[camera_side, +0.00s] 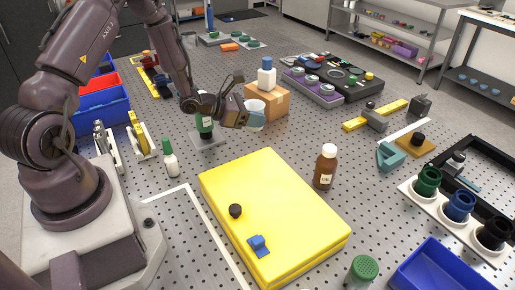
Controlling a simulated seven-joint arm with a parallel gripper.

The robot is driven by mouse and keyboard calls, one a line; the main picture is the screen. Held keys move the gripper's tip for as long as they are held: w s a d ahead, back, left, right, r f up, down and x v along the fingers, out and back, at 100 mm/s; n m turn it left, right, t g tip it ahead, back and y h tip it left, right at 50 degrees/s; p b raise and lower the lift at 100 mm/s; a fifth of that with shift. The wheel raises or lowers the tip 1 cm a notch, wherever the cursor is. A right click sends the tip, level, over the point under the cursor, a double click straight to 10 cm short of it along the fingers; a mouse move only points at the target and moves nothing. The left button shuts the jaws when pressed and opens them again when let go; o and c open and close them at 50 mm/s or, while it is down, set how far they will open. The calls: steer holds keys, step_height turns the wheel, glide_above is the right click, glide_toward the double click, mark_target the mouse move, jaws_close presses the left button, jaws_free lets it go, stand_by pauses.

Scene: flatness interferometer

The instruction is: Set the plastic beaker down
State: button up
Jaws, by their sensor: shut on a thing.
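The plastic beaker (256,106) is a small whitish cup, seen near the middle of the side view. My gripper (256,119) is shut on it, and the fingers hide its lower part. The beaker looks roughly upright in front of the cardboard box (274,102). I cannot tell from this view whether its base touches anything.
A white bottle with a blue cap (267,75) stands on the box. A large yellow block (275,200) lies in front, with a brown bottle (325,167) to its right.

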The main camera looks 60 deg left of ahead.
steer(key=shift+d+f, duration=0.1)
steer(key=shift+f, duration=0.1)
step_height(320, 180, down, 7)
steer(key=shift+f, duration=0.15)
steer(key=shift+f, duration=0.1)
steer(key=o, duration=0.9)
